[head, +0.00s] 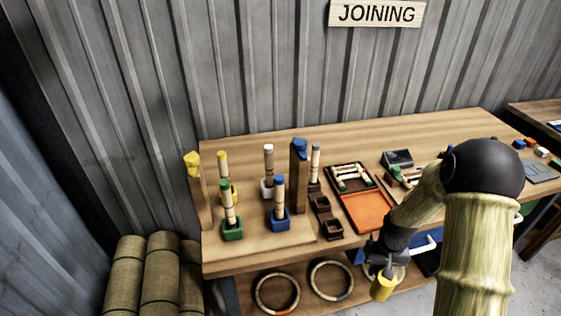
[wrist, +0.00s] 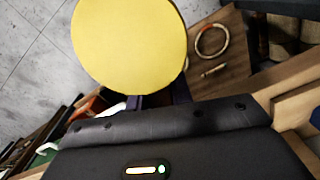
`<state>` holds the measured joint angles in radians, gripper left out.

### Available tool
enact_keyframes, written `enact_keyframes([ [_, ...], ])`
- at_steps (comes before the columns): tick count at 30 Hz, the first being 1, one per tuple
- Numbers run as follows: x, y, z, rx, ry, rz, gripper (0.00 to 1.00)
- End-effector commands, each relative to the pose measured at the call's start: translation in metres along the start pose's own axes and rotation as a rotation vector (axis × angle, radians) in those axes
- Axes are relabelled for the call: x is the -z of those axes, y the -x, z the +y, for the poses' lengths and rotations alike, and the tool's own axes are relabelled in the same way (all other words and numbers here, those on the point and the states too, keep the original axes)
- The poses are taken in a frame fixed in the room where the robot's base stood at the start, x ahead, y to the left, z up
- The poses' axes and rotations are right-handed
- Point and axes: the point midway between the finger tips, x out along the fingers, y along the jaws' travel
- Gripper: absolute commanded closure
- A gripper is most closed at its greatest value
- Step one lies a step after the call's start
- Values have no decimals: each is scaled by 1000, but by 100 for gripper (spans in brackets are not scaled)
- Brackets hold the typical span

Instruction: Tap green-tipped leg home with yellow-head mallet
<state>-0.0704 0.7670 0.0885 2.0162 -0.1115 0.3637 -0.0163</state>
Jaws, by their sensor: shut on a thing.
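The yellow-head mallet shows as a yellow cylinder (head: 382,287) in the head view, held by my gripper (head: 387,266) in front of the bench's front edge. In the wrist view its round yellow face (wrist: 130,45) fills the upper middle, and its handle is mostly hidden. My gripper is shut on the mallet. The green-tipped leg (head: 228,203) stands upright in a green socket block (head: 232,231) at the front left of the bench, well to the left of the mallet. How deep the leg sits cannot be told.
Yellow-, white- and blue-tipped legs (head: 279,200) stand nearby in their blocks. A tall brown post with a blue top (head: 299,175) and a yellow-topped post (head: 198,190) rise beside them. An orange tray (head: 365,212) lies right of them. Rattan rings (head: 278,293) lie below the bench top.

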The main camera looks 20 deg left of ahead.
Motion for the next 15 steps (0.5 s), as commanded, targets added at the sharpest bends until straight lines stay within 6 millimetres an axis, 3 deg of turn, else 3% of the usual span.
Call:
enact_keyframes([
  [9, -16, -65, 51, -15, -203, -4, 100],
  [15, -21, -81, 64, -22, -258, 3, 100],
])
